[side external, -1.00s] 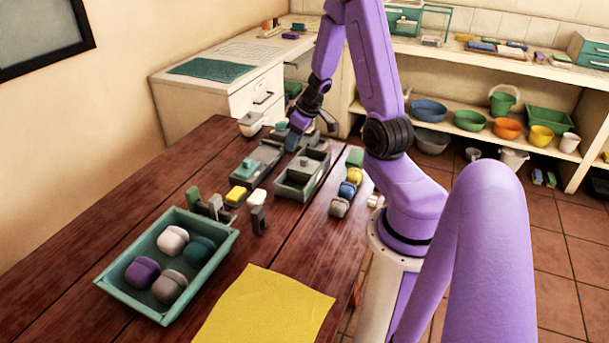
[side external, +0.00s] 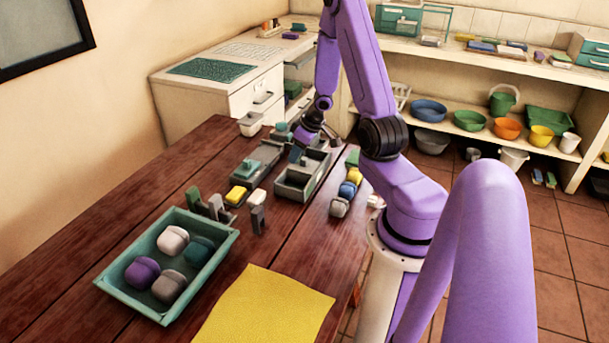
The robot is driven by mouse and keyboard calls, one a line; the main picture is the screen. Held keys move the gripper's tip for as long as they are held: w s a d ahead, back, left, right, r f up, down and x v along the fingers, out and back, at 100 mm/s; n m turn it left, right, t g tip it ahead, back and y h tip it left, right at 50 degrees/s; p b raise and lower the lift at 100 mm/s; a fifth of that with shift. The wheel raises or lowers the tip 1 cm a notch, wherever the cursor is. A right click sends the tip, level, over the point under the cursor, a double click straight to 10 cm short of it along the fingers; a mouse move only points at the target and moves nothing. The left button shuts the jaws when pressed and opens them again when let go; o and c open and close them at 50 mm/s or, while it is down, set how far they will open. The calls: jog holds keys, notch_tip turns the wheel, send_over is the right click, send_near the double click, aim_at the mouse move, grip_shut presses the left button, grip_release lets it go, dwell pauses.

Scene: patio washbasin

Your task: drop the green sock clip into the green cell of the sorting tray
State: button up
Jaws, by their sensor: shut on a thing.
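My gripper (side external: 303,147) points down over the far end of a grey open tray (side external: 292,192) with raised walls, at the middle of the table. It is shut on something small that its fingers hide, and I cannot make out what. A second grey tray (side external: 268,158) lies just left of it. I cannot tell which cell is the green one. A small green clip-like piece (side external: 192,198) stands upright at the left, beside a grey one (side external: 215,206); I cannot tell whether it is the sock clip.
A teal tray (side external: 222,236) with several rounded pieces is at the front left. A yellow cloth (side external: 265,308) lies at the front. A yellow block (side external: 236,195) and a dark upright piece (side external: 258,218) stand between. Several coloured pieces (side external: 348,190) line the tray's right side.

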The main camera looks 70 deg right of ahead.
jog(key=shift+f, duration=0.55)
jog(key=o, duration=1.1)
jog(key=shift+v, duration=8.7)
jog(key=shift+w, duration=0.1)
